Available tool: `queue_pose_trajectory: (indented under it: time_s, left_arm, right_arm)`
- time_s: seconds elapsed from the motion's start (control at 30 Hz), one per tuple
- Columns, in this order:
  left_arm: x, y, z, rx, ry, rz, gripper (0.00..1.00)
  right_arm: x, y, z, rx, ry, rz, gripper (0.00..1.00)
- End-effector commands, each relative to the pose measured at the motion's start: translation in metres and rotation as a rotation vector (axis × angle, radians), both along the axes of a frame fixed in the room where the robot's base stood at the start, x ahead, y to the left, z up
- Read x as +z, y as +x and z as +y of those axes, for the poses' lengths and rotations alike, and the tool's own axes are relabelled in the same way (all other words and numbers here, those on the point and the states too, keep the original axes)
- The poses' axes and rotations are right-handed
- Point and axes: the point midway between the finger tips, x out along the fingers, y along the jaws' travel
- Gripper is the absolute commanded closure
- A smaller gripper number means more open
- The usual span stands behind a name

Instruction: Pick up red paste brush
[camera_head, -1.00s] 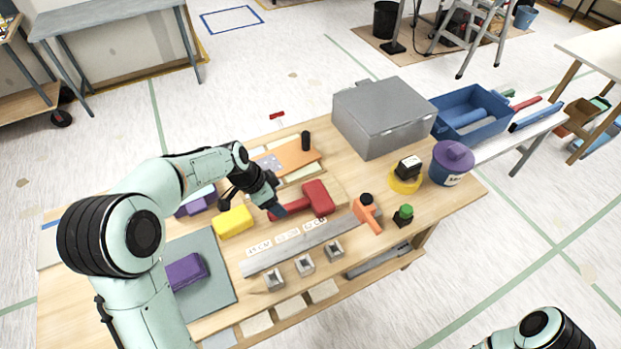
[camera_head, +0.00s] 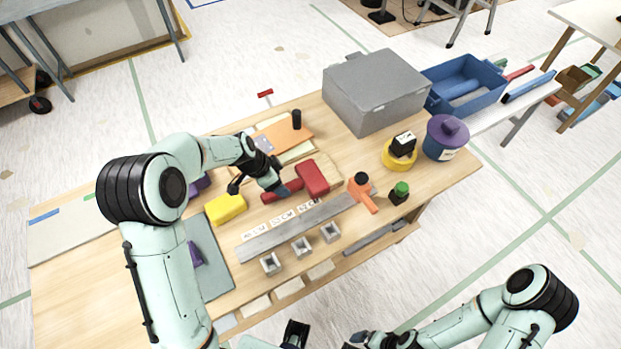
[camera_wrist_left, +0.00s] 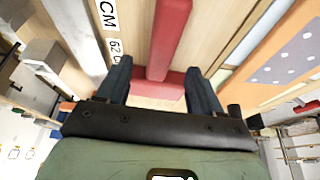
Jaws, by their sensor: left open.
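The red paste brush (camera_head: 314,178) lies flat on the wooden table, its wide block to the right and its narrower handle to the left. My left gripper (camera_head: 289,187) is low over the brush, near where handle and block meet. In the left wrist view the jaws (camera_wrist_left: 161,90) are open, with the red handle (camera_wrist_left: 171,38) running between the fingers. Part of the block shows there too, low in the gap. Contact cannot be told. My right arm (camera_head: 500,310) is at the lower right, away from the brush; its fingers are not clear.
A yellow block (camera_head: 225,209) lies left of the brush, and an orange-handled tool (camera_head: 362,192) lies to its right. A grey ruler strip (camera_head: 295,230) is in front. An orange board (camera_head: 284,134) lies behind. A grey box (camera_head: 376,92) stands at the back right.

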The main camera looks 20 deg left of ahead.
Motion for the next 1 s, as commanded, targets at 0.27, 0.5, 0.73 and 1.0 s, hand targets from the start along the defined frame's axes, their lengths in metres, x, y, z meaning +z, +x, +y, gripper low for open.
queue_pose_trajectory:
  time_s: [0.27, 0.5, 0.73, 1.0]
  left_arm:
    - [-0.038, 0.008, -0.007, -0.002, 0.001, 0.003, 0.34]
    - [-0.041, 0.009, -0.008, 0.000, 0.001, 0.001, 0.34]
    - [-0.041, 0.009, -0.008, 0.000, 0.001, 0.001, 0.90]
    - [-0.040, 0.010, -0.008, -0.001, 0.000, 0.000, 0.91]
  right_arm:
    - [0.004, 0.002, 0.000, 0.000, 0.000, -0.002, 0.01]
    - [0.004, 0.002, 0.000, 0.000, 0.000, -0.002, 0.01]
    - [0.004, 0.002, 0.000, 0.000, 0.000, -0.002, 0.01]
    - [0.004, 0.002, 0.000, 0.000, 0.000, -0.002, 0.01]
